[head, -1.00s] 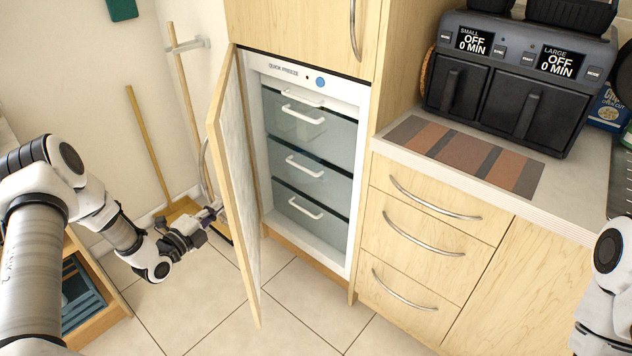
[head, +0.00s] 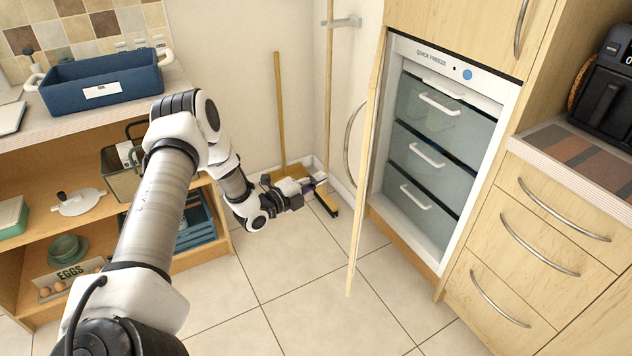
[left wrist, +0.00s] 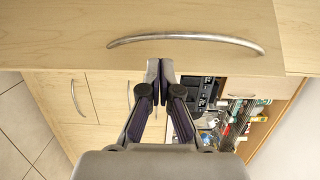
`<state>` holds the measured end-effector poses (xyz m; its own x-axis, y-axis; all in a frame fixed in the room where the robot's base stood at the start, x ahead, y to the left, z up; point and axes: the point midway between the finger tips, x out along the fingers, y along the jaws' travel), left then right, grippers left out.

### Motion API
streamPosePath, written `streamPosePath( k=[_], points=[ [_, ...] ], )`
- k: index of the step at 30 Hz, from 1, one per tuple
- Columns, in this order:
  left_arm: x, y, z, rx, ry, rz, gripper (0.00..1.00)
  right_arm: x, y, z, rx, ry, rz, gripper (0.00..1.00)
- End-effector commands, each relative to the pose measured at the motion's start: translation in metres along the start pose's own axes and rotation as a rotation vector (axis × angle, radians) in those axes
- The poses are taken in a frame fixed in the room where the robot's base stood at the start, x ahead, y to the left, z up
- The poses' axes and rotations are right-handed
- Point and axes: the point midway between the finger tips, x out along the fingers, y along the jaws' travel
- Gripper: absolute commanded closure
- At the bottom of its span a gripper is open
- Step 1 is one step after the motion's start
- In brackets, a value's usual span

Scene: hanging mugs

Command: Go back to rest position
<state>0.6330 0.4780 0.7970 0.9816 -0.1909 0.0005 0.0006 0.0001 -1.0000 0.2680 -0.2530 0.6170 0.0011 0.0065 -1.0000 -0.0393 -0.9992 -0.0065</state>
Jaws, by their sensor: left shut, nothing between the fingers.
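My left gripper (head: 312,184) hangs low over the floor, to the left of the open freezer door (head: 366,170). It is shut and empty, and its closed fingers show in the left wrist view (left wrist: 160,72). A curved metal handle (left wrist: 186,40) on a wooden front lies just beyond the fingertips in that view, apart from them as far as I can see. The freezer (head: 432,135) stands open with its drawers pushed in. My right gripper is in neither current view.
A shelf unit with a blue bin (head: 102,82) on top stands at the left, near my left arm. A broom (head: 281,110) leans against the back wall behind the gripper. Drawers (head: 530,255) are at the right. The tiled floor (head: 300,300) in front is clear.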

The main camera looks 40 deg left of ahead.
Motion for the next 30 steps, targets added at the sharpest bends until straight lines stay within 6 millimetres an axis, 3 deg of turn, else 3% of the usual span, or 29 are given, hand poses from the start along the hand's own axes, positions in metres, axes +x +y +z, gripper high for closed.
streamPosePath(
  k=[13, 16, 19, 21, 23, 24, 26, 29, 30],
  points=[
    [-0.001, 0.0, 0.0, -0.001, 0.0, 0.001, 1.0, -0.001, 0.0, 0.0, 0.0, 0.001, 0.0, 0.6],
    [0.007, -0.001, -0.014, 0.007, 0.031, 0.013, 1.0, -0.006, 0.0, 0.0, 0.0, 0.001, 0.0, 0.6],
    [0.021, 0.004, -0.063, 0.003, 0.121, 0.056, 1.0, -0.012, 0.0, 0.0, 0.0, 0.001, 0.0, 0.6],
    [0.022, 0.02, -0.117, -0.037, 0.177, 0.14, 1.0, -0.018, 0.0, 0.0, 0.0, 0.001, 0.0, 0.6],
    [0.012, 0.044, -0.166, -0.121, 0.198, 0.272, 1.0, -0.023, 0.0, 0.0, 0.0, 0.001, 0.0, 0.6],
    [-0.002, 0.062, -0.196, -0.207, 0.189, 0.38, 1.0, -0.026, 0.0, 0.0, 0.0, 0.001, 0.0, 0.6],
    [-0.032, 0.09, -0.234, -0.351, 0.141, 0.558, 1.0, -0.029, 0.0, 0.0, 0.0, 0.001, 0.0, 0.6],
    [-0.103, 0.127, -0.279, -0.602, -0.042, 0.862, 1.0, -0.034, 0.0, 0.0, 0.0, 0.001, 0.0, 0.6],
    [-0.136, 0.138, -0.29, -0.701, -0.157, 0.975, 1.0, -0.035, 0.0, 0.0, 0.0, 0.001, 0.0, 0.6]
  ],
)
